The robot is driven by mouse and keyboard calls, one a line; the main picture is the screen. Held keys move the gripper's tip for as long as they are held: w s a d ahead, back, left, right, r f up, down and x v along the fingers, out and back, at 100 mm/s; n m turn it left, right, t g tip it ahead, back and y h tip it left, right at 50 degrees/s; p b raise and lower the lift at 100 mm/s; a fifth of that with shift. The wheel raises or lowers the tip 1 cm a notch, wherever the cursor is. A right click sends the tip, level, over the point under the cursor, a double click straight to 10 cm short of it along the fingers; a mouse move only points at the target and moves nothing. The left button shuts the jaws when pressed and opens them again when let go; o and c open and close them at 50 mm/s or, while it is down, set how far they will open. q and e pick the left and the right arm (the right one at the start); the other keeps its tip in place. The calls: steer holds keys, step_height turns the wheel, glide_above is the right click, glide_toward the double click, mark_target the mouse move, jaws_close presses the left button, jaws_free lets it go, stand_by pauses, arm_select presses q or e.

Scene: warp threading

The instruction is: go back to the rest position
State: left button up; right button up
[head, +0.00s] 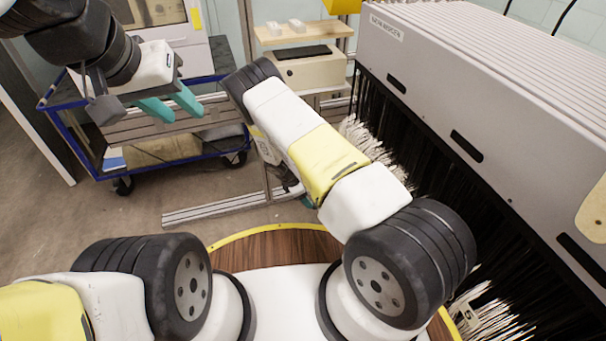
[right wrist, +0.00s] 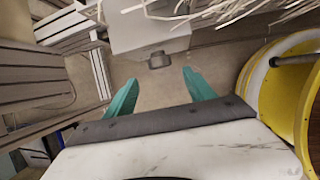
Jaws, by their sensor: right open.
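My left gripper (head: 187,113) is at the upper left of the head view, over the blue-edged cart. Its two teal fingers stand apart with nothing between them. My right arm reaches forward in the middle of the head view and hides most of its gripper. In the right wrist view, my right gripper (right wrist: 160,77) shows two teal fingers spread wide and empty. Floor shows between and beyond them.
The large grey machine (head: 480,105) fills the right side, with black and pale strands (head: 375,145) hanging below it, close to my right arm. The blue-edged cart (head: 75,150) stands at the left. A metal floor rail (head: 215,212) lies ahead. Floor is open at the left.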

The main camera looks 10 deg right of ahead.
steer(key=shift+r, duration=0.2)
stand_by(0.3)
step_height(320, 180, up, 37)
steer(key=s+d+m+y, duration=0.2)
steer(key=m+y, duration=0.2)
steer(key=m, duration=0.7)
steer(key=s+d+r+m+t+y, duration=0.2)
steer(key=s+r+m, duration=0.3)
steer(key=s+r, duration=0.9)
steer(key=s+r+m+t, duration=0.2)
steer(key=s+r, duration=0.4)
steer(key=s, duration=0.6)
steer(key=shift+s+d+r+m, duration=0.2)
steer(key=shift+d+m, duration=0.05)
steer(key=shift+m, duration=0.45)
